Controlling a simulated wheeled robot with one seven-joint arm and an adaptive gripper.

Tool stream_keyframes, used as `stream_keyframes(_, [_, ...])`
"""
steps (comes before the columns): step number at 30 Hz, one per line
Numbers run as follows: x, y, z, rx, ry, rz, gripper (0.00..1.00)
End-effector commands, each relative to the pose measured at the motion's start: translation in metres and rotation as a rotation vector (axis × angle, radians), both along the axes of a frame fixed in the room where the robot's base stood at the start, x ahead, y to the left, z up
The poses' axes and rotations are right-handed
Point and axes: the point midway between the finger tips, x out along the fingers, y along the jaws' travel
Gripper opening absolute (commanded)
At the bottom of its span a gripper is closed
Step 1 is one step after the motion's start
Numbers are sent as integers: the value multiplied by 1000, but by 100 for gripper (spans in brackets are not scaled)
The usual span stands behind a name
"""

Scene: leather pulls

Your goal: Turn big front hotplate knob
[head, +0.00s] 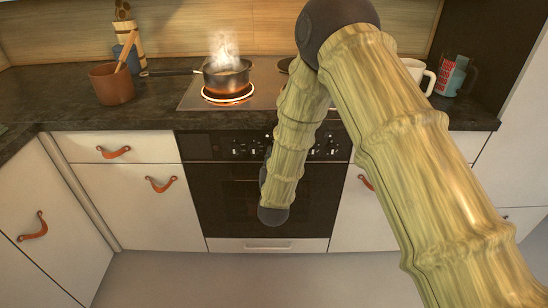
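The oven's black control panel (225,147) runs under the counter edge, with several small knobs (240,150) left of my arm and more knobs (325,150) right of it. My forearm covers the panel's middle, and the knob markings are too small to read. The cooktop (193,98) above has a glowing orange hotplate (228,98) under a steaming pan (226,78). The front right of the cooktop is hidden behind my arm. My arm bends down to a dark joint in front of the oven door; my gripper's fingers do not show.
A brown pot (111,87) with a wooden utensil stands on the counter at left. The pan handle (170,72) points left. A white mug (416,72) and a patterned mug (450,78) stand at right. Cabinets with leather pulls (161,184) flank the oven; the visible floor is clear.

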Motion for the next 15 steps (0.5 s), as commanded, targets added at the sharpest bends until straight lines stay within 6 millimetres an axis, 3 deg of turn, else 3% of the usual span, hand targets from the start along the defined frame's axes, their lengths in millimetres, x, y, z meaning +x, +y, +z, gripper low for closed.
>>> stream_keyframes(6, [-1,0,-1,-1,2,0,0])
stream_keyframes(7, [-1,0,-1,-1,2,0,13])
stream_keyframes(10, [0,0,-1,-1,2,0,32])
stream_keyframes(15, [0,0,-1,0,1,0,33])
